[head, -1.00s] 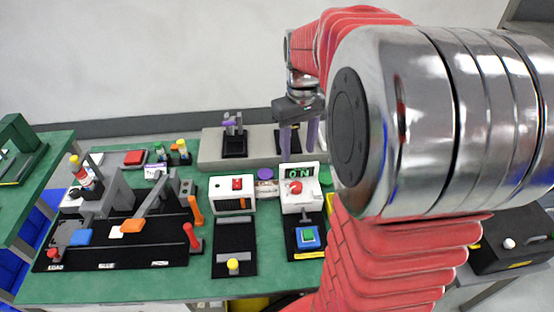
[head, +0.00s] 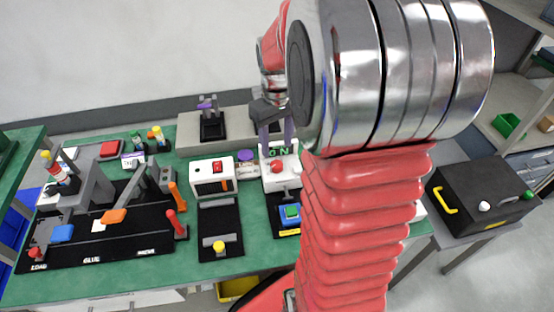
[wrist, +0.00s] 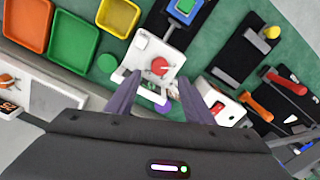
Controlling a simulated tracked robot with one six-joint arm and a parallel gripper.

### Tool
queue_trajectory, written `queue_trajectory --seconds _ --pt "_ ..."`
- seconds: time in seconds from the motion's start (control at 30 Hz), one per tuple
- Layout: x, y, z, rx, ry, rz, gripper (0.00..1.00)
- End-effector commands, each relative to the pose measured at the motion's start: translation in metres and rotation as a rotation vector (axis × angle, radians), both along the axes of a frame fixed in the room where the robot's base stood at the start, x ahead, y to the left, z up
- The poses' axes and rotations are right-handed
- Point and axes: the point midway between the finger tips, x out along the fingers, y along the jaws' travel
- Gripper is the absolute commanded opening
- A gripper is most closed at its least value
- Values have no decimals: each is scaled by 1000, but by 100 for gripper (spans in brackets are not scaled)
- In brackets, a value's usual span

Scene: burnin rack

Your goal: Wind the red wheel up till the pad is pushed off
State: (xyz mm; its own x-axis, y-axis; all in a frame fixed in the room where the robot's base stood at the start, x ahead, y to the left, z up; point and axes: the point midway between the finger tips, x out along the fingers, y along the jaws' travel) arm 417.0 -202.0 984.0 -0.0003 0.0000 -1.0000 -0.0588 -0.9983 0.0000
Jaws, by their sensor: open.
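A red round wheel (head: 277,166) sits on the front of a white box (head: 282,182) on the green table; it also shows in the wrist view (wrist: 160,67). A blue pad with a green top (head: 290,213) lies on a black base in front of the box, and shows at the top of the wrist view (wrist: 185,7). My gripper (head: 277,148) is open and empty, its purple fingers pointing down by the box. In the wrist view my gripper (wrist: 159,78) has the wheel between and just beyond its fingertips; contact cannot be told. The fingers partly cover the box's display.
A white box with a red button (head: 212,176) stands to the left, with a black slide with a yellow knob (head: 219,246) before it. A black station with levers (head: 110,235) fills the table's left. Orange, green and yellow trays (wrist: 73,38) show in the wrist view.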

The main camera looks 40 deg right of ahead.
Motion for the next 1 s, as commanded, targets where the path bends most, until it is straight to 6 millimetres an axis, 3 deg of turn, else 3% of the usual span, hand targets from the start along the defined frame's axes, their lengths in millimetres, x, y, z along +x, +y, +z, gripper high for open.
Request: queue_trajectory --seconds 0.3,0.5,0.87,1.0 --pt "-1 0 -50 1 3 0 48" --pt "0 0 -71 1 2 0 48" --pt "0 0 -76 0 0 1 48" --pt "0 0 -76 0 0 1 39"
